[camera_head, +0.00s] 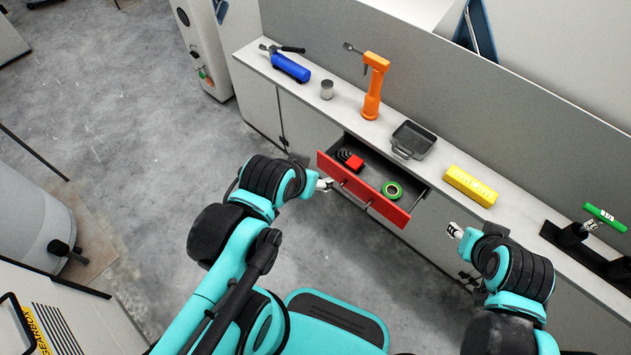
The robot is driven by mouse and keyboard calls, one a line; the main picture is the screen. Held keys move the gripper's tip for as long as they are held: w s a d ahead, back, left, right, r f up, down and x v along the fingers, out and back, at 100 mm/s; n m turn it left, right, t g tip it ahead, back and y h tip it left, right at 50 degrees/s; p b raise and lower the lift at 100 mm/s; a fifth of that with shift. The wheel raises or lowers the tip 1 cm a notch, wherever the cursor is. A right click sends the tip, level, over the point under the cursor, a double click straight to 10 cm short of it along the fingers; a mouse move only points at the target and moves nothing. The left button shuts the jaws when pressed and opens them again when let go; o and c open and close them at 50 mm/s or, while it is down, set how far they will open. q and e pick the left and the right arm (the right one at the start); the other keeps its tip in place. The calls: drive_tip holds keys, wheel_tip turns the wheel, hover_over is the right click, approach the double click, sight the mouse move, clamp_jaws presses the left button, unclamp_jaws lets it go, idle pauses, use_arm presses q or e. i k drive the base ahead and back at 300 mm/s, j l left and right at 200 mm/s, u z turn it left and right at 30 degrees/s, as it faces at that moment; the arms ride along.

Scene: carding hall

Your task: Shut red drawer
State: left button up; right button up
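The red drawer (391,210) is pulled out from the front of the long grey cabinet, below its top.
On the cabinet top (340,104) stand a blue tool (290,68), a metal cup (327,89), an orange tool (374,86), a grey tray (413,140), a yellow block (470,186) and a green-handled device (605,217). Open concrete floor (130,95) lies to the left.

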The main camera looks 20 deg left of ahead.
sight(370, 177)
drive_tip(key=u, duration=0.35)
drive_tip(key=l+u, duration=0.4)
drive_tip(key=l, duration=0.2)
drive_tip(key=l+u, duration=0.4)
drive_tip(key=l, duration=0.2)
drive_tip(key=k, duration=0.05)
